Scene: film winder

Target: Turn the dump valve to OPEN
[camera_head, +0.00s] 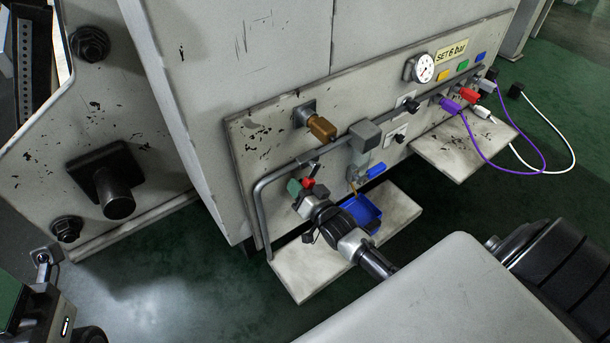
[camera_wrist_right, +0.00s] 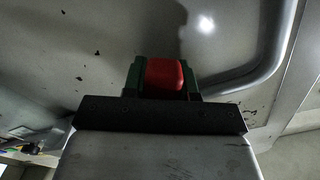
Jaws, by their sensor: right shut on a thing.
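The red valve handle (camera_head: 309,182) is low on the left part of the panel, just inside the bent grey pipe. My right gripper (camera_head: 304,187) is at it, with its green fingers on either side. In the right wrist view the red handle (camera_wrist_right: 165,75) sits between the two green fingers (camera_wrist_right: 164,77), which are shut on it. The valve's body and any OPEN marking are hidden behind the gripper. I cannot read the handle's position.
The grey guard pipe (camera_head: 262,205) runs close beside my right gripper.

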